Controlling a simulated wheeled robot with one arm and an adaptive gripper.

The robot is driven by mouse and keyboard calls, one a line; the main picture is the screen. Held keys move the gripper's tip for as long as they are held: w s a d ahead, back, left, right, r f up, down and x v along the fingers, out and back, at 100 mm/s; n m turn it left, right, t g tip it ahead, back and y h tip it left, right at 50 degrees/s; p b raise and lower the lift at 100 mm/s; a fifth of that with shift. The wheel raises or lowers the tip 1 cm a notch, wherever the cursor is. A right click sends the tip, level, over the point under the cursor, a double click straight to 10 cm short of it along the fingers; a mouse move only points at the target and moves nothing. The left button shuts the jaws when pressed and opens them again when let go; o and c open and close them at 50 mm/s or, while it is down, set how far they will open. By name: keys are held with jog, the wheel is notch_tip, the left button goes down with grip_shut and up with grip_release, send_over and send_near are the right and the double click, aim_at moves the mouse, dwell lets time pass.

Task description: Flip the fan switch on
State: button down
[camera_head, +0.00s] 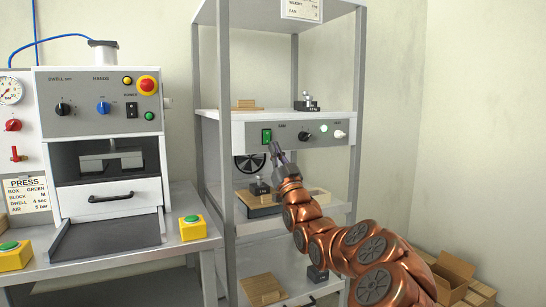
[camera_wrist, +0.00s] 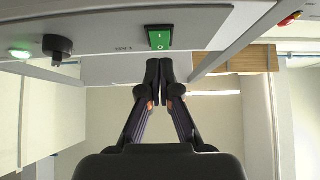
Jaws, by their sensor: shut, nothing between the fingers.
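The green rocker switch (camera_head: 267,136) sits at the left end of the grey panel under the upper shelf board. A dark fan wheel (camera_head: 250,163) shows below that panel end. The switch also shows in the wrist view (camera_wrist: 160,37), top centre, with light marks on its face; which way it is tipped I cannot tell. My gripper (camera_head: 275,147) is shut and empty, its fingertips just below and slightly right of the switch. In the wrist view the fingertips (camera_wrist: 160,64) are together near the switch; whether they touch it I cannot tell.
The panel (camera_head: 290,134) also carries a black knob (camera_head: 305,136) and a white lit button (camera_head: 339,134). Shelf posts (camera_head: 226,120) stand on either side. The press (camera_head: 100,130) stands left. An open cardboard box (camera_head: 452,275) lies on the floor at right.

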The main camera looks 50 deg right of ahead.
jog(key=f+v, duration=0.1)
jog(key=v, duration=0.9)
jog(key=shift+f, duration=0.25)
jog(key=shift+w+d, duration=0.15)
